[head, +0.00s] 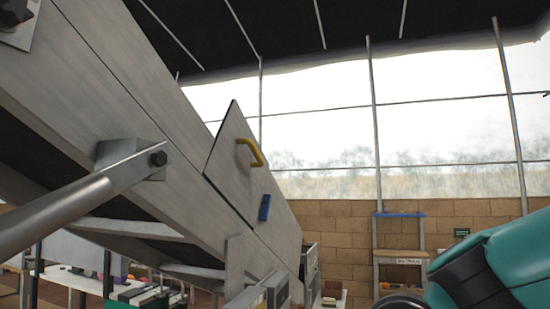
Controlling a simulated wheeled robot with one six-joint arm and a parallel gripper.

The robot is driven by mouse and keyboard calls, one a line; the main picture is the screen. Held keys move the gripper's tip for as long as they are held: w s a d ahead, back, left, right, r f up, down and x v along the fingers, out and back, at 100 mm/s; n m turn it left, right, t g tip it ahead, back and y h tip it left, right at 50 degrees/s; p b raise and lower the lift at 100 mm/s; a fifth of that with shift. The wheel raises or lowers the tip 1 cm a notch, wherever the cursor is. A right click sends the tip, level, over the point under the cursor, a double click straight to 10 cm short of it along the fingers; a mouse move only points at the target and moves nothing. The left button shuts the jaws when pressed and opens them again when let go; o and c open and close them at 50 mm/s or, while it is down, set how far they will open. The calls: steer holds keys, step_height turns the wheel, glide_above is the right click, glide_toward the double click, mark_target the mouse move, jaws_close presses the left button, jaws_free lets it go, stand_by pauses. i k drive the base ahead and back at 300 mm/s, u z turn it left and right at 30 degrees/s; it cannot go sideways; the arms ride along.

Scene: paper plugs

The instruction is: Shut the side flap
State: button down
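The side flap (232,157) is a flat grey panel on the side of a large sloping grey machine body (130,90). It has a yellow handle (250,152) on its face. Its upper corner stands out past the machine's top edge and a dark edge shows along its left side, so it looks swung open. A small blue piece (264,207) sits just below it; I cannot tell whether it is on the flap or the body. My teal arm shows at the lower right, apart from the flap. My gripper's fingers are not in the picture.
A thick grey strut (60,212) runs from the lower left to a bracket on the machine. Grey boxes (262,293) stand below the flap. A shelf stand (398,245) is by the brick wall. Open air lies between the flap and my arm.

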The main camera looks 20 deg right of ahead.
mark_target(236, 167)
steer(key=z, duration=0.7)
steer(key=i, duration=1.25)
steer(key=u, duration=0.05)
